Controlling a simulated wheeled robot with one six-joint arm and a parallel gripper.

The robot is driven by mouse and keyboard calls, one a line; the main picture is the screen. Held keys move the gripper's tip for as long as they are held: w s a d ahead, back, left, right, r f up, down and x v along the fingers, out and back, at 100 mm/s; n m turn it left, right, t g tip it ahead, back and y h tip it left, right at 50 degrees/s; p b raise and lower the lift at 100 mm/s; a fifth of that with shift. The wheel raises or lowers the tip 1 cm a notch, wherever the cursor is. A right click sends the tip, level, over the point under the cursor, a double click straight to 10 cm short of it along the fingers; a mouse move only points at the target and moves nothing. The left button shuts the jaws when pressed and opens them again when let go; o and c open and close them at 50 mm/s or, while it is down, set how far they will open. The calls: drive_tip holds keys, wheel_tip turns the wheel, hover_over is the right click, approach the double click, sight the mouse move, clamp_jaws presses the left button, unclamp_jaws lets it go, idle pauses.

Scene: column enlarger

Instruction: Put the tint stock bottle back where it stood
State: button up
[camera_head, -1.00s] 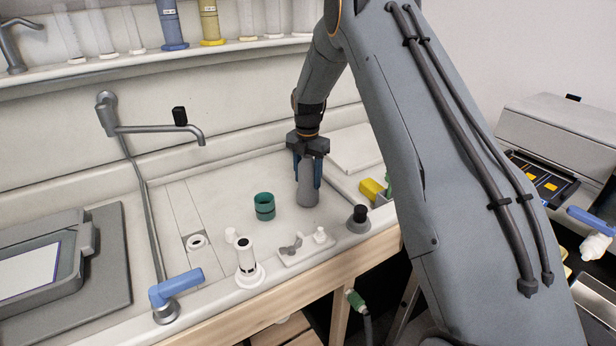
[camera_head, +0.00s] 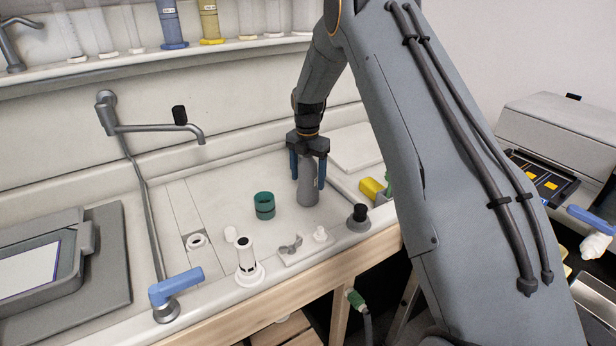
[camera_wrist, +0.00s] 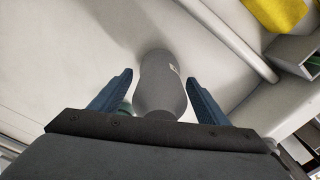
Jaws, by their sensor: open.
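The tint stock bottle, taken to be the grey bottle (camera_head: 308,190), stands upright on the white counter under my gripper. My gripper (camera_head: 308,178) points down with its blue fingers open, one on each side of the bottle. In the wrist view the bottle (camera_wrist: 160,85) lies between the two spread fingers of my gripper (camera_wrist: 160,88), with a visible gap on both sides. A small pale label mark shows on its side. The bottle's top is partly hidden by the gripper body.
A green cup (camera_head: 264,206) stands left of the bottle. A small white tray (camera_head: 304,246) and a black-topped knob (camera_head: 358,217) are in front. A yellow block (camera_head: 371,188) lies to the right, and a white board (camera_head: 352,147) behind. A tap (camera_head: 160,129) reaches over the counter's left.

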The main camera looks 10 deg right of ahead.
sight(308, 156)
drive_tip(key=shift+r, duration=0.1)
drive_tip(key=shift+r+p, duration=1.5)
drive_tip(key=shift+r, duration=2.4)
drive_tip(key=shift+r, duration=0.1)
wheel_tip(308, 156, up, 8)
drive_tip(key=b, duration=0.2)
drive_tip(key=shift+b, duration=0.4)
drive_tip(key=s+f+m, duration=0.3)
drive_tip(key=s+m, duration=1)
drive_tip(key=s, duration=0.4)
drive_tip(key=s+f+m+t, duration=0.1)
drive_tip(key=s+f+m, duration=0.2)
drive_tip(key=s+m, duration=1)
drive_tip(key=s+b, duration=0.1)
drive_tip(key=s, duration=0.4)
drive_tip(key=shift+s+f+m, duration=0.35)
drive_tip(key=shift+f+m, duration=0.05)
